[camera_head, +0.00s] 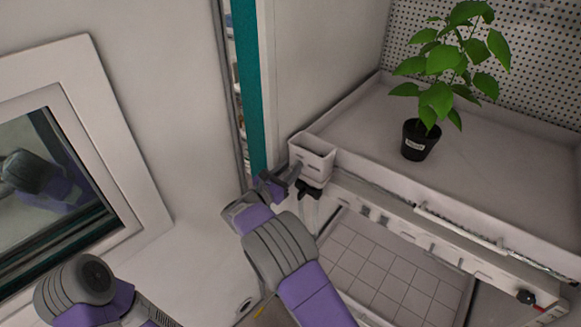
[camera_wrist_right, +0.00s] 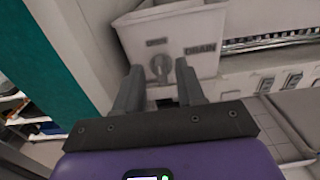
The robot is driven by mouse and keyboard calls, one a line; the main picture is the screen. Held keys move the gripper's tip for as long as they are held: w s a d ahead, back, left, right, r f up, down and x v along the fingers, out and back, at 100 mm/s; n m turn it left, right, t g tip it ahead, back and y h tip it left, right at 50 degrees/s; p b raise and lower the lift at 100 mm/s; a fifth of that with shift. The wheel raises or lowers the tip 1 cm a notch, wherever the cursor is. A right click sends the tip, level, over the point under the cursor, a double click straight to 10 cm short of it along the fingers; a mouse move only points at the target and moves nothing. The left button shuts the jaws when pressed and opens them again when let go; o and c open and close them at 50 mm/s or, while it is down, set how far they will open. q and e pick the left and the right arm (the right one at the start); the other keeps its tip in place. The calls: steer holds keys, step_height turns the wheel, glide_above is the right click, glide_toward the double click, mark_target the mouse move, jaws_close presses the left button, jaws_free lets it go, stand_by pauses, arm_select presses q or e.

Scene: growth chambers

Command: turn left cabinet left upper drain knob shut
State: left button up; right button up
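A small white drain box (camera_head: 312,160) sits at the near left corner of the upper tray. In the right wrist view, this box (camera_wrist_right: 205,32), marked DRAIN, carries a small grey knob (camera_wrist_right: 161,66) on its front. My right gripper (camera_head: 281,179) is at the box's front left. In the right wrist view my right gripper (camera_wrist_right: 160,84) is open, its two fingers spread to either side of the knob in the picture. Whether they touch it cannot be told. The knob is hidden in the head view. My left gripper is out of view; only part of its arm shows.
The tray (camera_head: 355,115) holds a potted plant (camera_head: 420,140). A dark fitting (camera_head: 309,189) hangs under the drain box. A red-and-black knob (camera_head: 526,297) is at the lower right. A teal cabinet edge (camera_head: 247,80) stands left of the tray; a framed window (camera_head: 50,180) is further left.

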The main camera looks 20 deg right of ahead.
steer(key=shift+w+d, duration=0.45)
steer(key=shift+d, duration=0.1)
jaws_close()
